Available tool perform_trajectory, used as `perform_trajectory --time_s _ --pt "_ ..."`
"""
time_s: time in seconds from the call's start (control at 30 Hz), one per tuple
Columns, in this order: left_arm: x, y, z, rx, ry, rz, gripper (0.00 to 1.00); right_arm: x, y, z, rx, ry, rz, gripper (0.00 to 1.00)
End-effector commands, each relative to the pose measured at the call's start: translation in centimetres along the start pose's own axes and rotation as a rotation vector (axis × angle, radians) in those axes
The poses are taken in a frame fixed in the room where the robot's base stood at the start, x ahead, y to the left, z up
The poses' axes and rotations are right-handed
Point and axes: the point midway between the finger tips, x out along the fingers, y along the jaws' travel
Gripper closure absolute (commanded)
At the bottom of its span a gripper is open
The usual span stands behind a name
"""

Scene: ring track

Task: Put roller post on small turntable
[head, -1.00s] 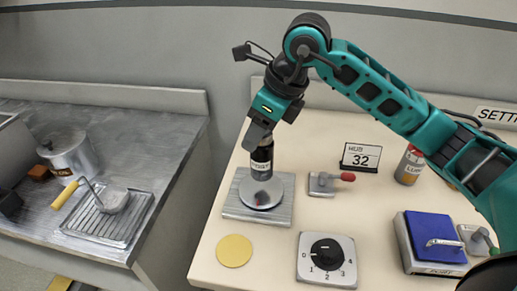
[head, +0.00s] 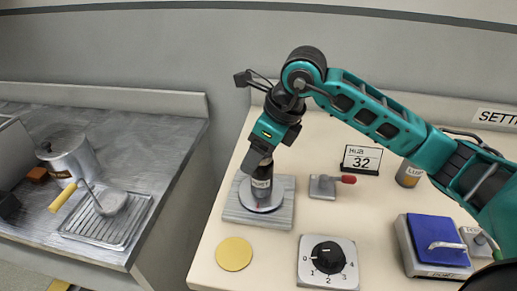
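The small turntable is a grey round disc (head: 246,197) on a square grey base (head: 272,217) near the table's left edge. The roller post (head: 261,184) is a dark upright cylinder with a pale label. My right gripper (head: 260,165), whose arm comes in from the right, is shut on the post's upper part from above. The post's foot is over the disc and looks to be at its surface; I cannot tell for sure whether it touches. The fingers hide the post's top. My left gripper is not in view.
A lever with a red knob (head: 347,179), a "32" sign (head: 361,159), a dial plate (head: 344,276), a yellow disc (head: 234,254) and a blue-topped box (head: 438,237) surround the turntable. A metal counter with a pot (head: 68,157) stands left, across a gap.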

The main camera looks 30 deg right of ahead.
Motion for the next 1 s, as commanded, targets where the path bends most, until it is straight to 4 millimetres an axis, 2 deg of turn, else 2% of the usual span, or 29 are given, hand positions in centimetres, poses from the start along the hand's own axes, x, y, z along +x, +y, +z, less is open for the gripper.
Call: perform_trajectory --time_s 0.27,0.4,0.57,0.8,1.0 --pt "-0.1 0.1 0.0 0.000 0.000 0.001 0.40 -0.1 0.0 0.0 0.000 0.000 0.000 0.25" --pt "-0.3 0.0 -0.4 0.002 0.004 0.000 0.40 -0.8 -0.1 0.2 0.000 -0.001 -0.002 0.25" --pt "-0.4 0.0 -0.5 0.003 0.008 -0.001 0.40 -3.7 -0.1 0.2 -0.001 -0.004 -0.005 0.25" --pt "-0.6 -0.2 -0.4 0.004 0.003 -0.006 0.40 -8.9 -0.1 0.2 -0.001 -0.003 -0.004 0.25" --pt "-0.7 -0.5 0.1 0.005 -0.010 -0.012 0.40 -11.6 0.0 0.2 0.000 -0.001 -0.002 0.25"
